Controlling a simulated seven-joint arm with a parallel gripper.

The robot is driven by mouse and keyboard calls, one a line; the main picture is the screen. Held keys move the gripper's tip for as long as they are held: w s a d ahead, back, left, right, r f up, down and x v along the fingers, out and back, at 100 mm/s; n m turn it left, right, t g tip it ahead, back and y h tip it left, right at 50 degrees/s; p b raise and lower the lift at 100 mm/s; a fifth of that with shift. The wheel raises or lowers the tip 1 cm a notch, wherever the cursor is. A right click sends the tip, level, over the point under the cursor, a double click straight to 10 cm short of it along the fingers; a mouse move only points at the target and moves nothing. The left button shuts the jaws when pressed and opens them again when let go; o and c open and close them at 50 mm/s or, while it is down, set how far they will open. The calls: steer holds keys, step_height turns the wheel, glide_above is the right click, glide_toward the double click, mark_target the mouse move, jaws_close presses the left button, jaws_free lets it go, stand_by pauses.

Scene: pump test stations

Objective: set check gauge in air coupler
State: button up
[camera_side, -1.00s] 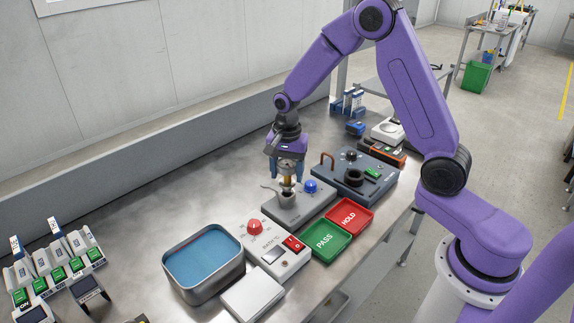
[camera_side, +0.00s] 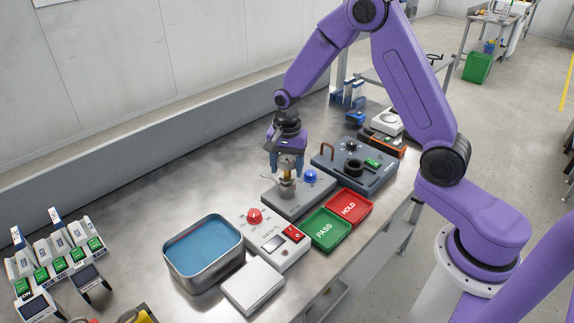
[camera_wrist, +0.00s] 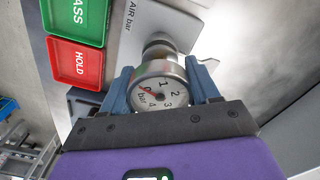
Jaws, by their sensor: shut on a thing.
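My gripper (camera_side: 287,164) is shut on the check gauge (camera_side: 289,163), a round metal gauge with a brass stem. In the wrist view my gripper's two blue fingers (camera_wrist: 161,82) clasp the gauge (camera_wrist: 160,92) from both sides. Its white dial reads in bar, with the red needle near 0. The air coupler (camera_side: 286,188) is a round metal fitting on the grey air station. The gauge is upright directly over it, with the stem at its mouth. The coupler (camera_wrist: 160,46) is partly hidden behind the gauge in the wrist view. I cannot tell how deep the stem sits.
The air station (camera_side: 318,186) carries a blue knob (camera_side: 310,176). Green PASS (camera_side: 325,231) and red HOLD (camera_side: 349,207) trays lie in front of it. A dark station (camera_side: 352,168) stands behind right. A blue-lined bath (camera_side: 203,253) is at front left.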

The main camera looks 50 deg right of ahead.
steer(key=shift+f, duration=0.45)
stand_by(0.5)
steer(key=o, duration=1.4)
step_height(320, 180, up, 16)
steer(key=s+a+n, duration=0.3)
steer(key=s+n, duration=0.3)
steer(key=s, duration=0.1)
steer(key=s+a+n, duration=0.3)
steer(key=s+n, duration=0.3)
steer(key=s, duration=0.1)
steer(key=s+d+n, duration=0.1)
steer(key=s+n, duration=0.3)
steer(key=s, duration=0.2)
steer(key=s+f+n, duration=0.1)
steer(key=s+n, duration=0.3)
steer(key=s, duration=0.1)
steer(key=s+d+f+n, duration=0.1)
steer(key=s+n, duration=0.3)
steer(key=s, duration=0.2)
steer(key=shift+s+d+n, duration=0.3)
steer(key=shift+s+d, duration=0.05)
